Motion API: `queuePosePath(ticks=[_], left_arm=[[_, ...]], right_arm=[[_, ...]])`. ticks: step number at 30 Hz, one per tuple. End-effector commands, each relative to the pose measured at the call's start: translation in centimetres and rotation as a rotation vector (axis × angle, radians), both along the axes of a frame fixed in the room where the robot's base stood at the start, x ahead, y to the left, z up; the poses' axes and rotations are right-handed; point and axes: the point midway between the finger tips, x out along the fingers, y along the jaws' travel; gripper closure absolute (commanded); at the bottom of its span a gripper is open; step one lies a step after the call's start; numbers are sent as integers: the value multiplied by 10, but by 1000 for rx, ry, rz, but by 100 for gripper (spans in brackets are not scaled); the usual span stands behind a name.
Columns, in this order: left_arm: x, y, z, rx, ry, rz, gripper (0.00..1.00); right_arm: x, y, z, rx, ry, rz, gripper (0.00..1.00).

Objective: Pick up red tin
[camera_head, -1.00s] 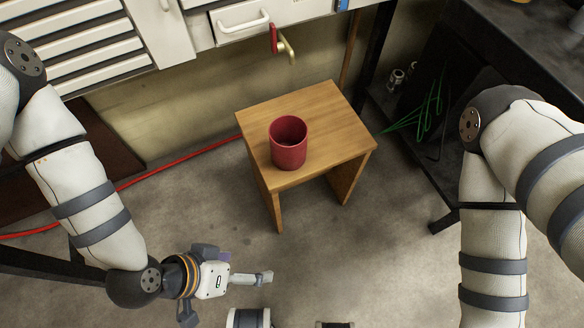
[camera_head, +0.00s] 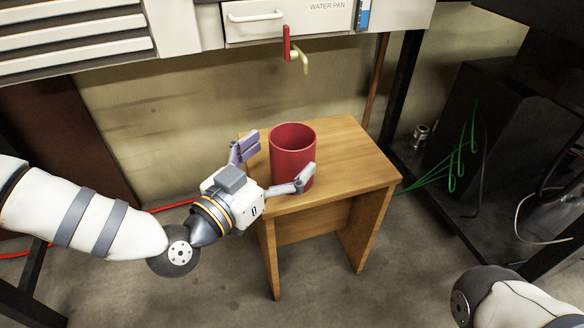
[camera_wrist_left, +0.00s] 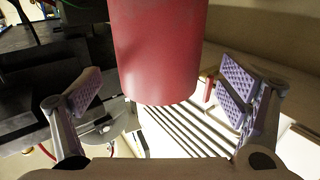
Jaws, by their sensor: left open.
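The red tin (camera_head: 291,152) stands upright on the wooden stool (camera_head: 355,160), towards its left side. My left gripper (camera_head: 275,165) is open at the tin's near left side, one finger to the left of the tin and the other in front of it. In the left wrist view the tin (camera_wrist_left: 160,50) sits between and ahead of the two spread fingers (camera_wrist_left: 165,95), with gaps on both sides. My right gripper is out of view; only part of my right arm shows at the lower right.
A red-handled tap (camera_head: 290,50) hangs from the white cabinet behind the stool. Green cables (camera_head: 450,165) and dark equipment stand to the right. A red hose (camera_head: 170,207) lies on the floor at left. The stool top right of the tin is clear.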

Motion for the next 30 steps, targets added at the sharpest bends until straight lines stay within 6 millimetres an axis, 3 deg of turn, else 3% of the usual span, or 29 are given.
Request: queuePosePath(ticks=[1, 6, 13, 20, 30], left_arm=[[8, -6, -10, 0, 5, -1, 10], [27, -20, -8, 1, 5, -1, 10], [29, -22, -5, 1, 4, -1, 10], [29, -22, -5, 1, 4, -1, 62], [28, -22, -2, 1, 4, -1, 63]], right_arm=[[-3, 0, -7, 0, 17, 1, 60], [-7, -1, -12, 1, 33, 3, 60], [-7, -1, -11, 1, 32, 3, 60], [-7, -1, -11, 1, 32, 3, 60], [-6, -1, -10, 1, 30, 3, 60]])
